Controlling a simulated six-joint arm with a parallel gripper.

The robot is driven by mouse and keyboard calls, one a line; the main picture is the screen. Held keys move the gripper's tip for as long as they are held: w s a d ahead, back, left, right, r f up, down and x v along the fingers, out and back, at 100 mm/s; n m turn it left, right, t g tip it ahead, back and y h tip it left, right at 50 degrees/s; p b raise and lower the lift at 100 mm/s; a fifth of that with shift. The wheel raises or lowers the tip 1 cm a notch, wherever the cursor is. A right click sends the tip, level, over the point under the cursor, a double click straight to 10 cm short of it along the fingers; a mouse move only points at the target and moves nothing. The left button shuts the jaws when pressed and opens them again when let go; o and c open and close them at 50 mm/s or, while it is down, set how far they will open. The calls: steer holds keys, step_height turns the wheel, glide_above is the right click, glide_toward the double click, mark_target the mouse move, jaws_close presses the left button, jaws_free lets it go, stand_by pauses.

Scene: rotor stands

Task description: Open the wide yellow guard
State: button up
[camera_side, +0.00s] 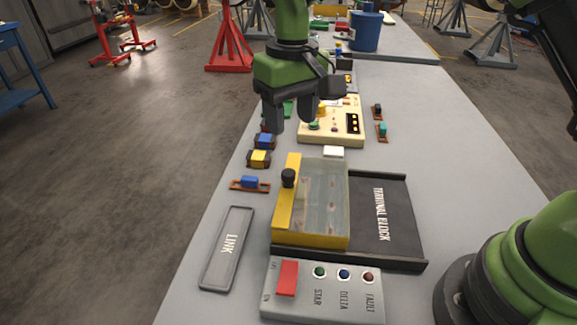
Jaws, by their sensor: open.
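The wide yellow guard (293,213) is a box-like cover with a yellow frame and a cloudy clear top. It sits over the left part of the black terminal block base (388,215). A round black knob (288,177) stands on its left yellow edge. My gripper (293,120) points down with its two fingers apart and nothing between them. It hangs beyond the guard's far end in the picture, higher than the knob and apart from it. What lies under the clear top is blurred.
A grey control box (322,292) with a red switch stands at the near end. A LINK tray (227,248) lies left of the guard. Small blue and yellow parts (259,158) line the left table edge. A cream panel (345,127) stands beyond.

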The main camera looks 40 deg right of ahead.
mark_target(288, 172)
step_height(288, 172, down, 11)
steer(key=shift+w+a+r, duration=0.15)
stand_by(0.4)
